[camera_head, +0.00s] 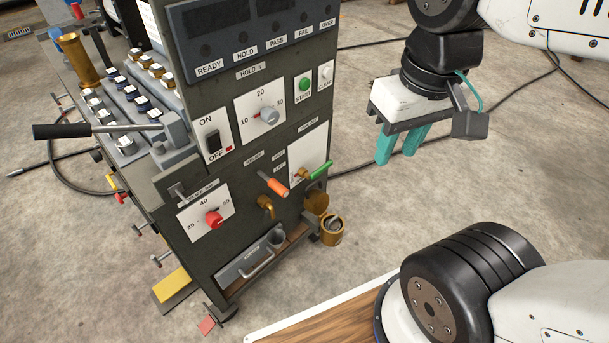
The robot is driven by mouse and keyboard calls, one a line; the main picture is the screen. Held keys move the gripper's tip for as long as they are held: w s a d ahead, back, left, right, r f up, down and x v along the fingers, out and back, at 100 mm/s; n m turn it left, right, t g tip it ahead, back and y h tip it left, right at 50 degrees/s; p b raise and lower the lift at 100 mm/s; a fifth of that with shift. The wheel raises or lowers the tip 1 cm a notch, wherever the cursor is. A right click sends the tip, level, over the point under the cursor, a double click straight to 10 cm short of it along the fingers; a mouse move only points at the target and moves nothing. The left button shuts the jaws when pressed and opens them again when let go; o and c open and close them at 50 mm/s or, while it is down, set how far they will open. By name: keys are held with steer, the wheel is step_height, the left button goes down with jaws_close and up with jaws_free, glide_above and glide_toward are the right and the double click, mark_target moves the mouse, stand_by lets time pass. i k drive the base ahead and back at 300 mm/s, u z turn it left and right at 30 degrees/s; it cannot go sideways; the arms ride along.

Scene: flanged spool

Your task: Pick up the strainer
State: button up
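I cannot pick out the strainer for certain. A small brass cup-like part (331,229) with a grey piece inside its mouth is by the foot of the dark test cabinet, at the cabinet's right side; it may be the strainer, but it is too small to tell. My gripper (400,157) hangs at the upper right, well above and to the right of this part. Its two teal fingers point down with a narrow gap between them and nothing held. The gripper is clear of the cabinet.
The dark test cabinet (240,150) fills the left, with knobs, an orange handle (273,185), a green handle (321,170) and a long black-gripped lever (62,131). A brass cylinder (78,60) stands on its top. Cables cross the floor. Concrete right of the cabinet is open.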

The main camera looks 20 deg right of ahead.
mark_target(333, 226)
steer(key=z, duration=1.4)
steer(key=k, duration=0.4)
steer(key=z, duration=0.1)
